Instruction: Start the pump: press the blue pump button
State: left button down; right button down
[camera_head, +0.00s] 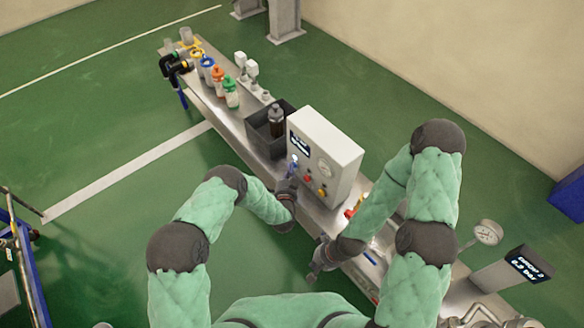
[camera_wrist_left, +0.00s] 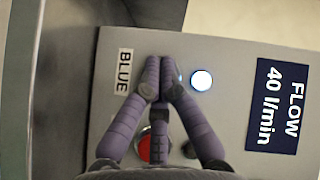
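The control box (camera_head: 335,150) stands on the bench, with a dark display (camera_wrist_left: 278,106) reading "FLOW 40 l/min". A lit white round light with a blue rim (camera_wrist_left: 201,80) shows on its panel, right of my fingertips. A label reading "BLUE" (camera_wrist_left: 124,71) is left of them. My left gripper (camera_head: 291,180) is at the panel; its fingers are together in the left wrist view (camera_wrist_left: 160,62). No blue button shows clearly; the fingers cover the panel beside the label. Contact cannot be told. My right gripper (camera_head: 316,272) is low over the near bench edge, its fingers unclear.
A red button (camera_wrist_left: 143,146) is partly behind my left fingers. A dark bin (camera_head: 258,135) holding a dark bottle (camera_head: 276,122) adjoins the box. Several bottles, including a green-topped one (camera_head: 231,93), stand farther along the bench. A gauge (camera_head: 487,232) is at right.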

pick_arm(q)
jog(key=shift+w+d+r, duration=0.15)
dwell(0.6)
jog(key=s+a+p, duration=0.1)
jog(key=s+a, duration=0.3)
jog(key=a, duration=0.1)
jog(key=shift+a, duration=0.15)
dwell(0.4)
